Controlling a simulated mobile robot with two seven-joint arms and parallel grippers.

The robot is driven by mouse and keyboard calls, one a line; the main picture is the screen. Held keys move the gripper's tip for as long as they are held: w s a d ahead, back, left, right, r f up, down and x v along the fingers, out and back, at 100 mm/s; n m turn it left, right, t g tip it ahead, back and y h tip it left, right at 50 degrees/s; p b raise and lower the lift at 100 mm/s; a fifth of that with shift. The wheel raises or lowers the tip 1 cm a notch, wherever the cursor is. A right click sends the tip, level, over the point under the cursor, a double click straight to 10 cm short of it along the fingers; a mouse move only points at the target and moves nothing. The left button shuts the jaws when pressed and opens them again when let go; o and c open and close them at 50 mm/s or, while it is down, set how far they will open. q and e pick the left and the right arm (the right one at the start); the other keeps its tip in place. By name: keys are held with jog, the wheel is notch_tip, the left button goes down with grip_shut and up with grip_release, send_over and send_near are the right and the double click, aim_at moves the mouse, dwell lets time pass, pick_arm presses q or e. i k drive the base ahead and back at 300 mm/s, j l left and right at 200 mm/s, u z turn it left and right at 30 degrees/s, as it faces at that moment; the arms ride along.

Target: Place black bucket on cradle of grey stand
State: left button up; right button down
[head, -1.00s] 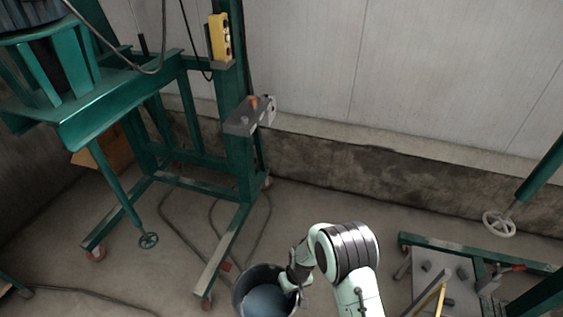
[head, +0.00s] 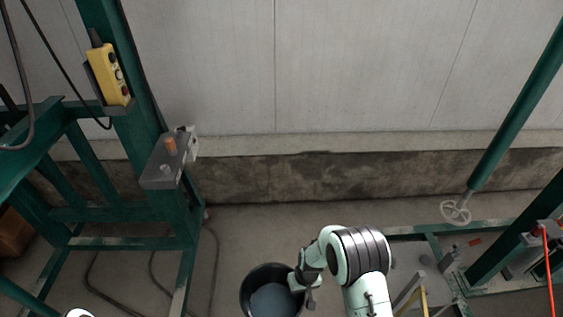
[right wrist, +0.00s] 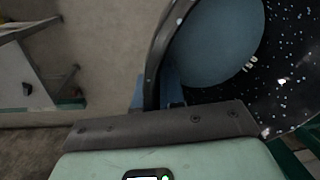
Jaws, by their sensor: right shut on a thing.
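The black bucket (head: 247,288) is at the bottom centre of the head view, with a blue-grey surface inside it. My right gripper (head: 299,283) is shut on the bucket's right rim. In the right wrist view, the blue fingers (right wrist: 165,92) close around the white-speckled bucket wall (right wrist: 285,75). A grey piece (head: 412,258), which may be the grey stand, shows just right of my right arm. The arm partly hides it, and I cannot make out a cradle. My left gripper is not seen; only a pale bit of my body shows at the lower left edge.
A green frame (head: 125,243) with a yellow control box (head: 108,76) stands at the left. Another green frame with a handwheel (head: 455,212) stands at the right. A low wall (head: 330,178) runs behind. Cables lie on the floor at the left.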

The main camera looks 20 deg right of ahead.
aim_at(413, 272)
jog(key=i+z, duration=0.35)
jog(key=i+j+z, duration=0.1)
jog(key=i+z, duration=0.55)
jog(key=z, duration=0.15)
jog(key=i+j+z, duration=0.2)
jog(key=z, duration=0.2)
jog(key=i+j+z, duration=0.3)
jog(key=z, duration=0.15)
jog(key=i+j+z, duration=0.5)
jog(key=j+z, duration=0.35)
jog(key=i+j+z, duration=0.2)
jog(key=j+z, duration=0.2)
jog(key=i+l, duration=0.25)
jog(key=i, duration=0.2)
jog(key=l+z, duration=0.05)
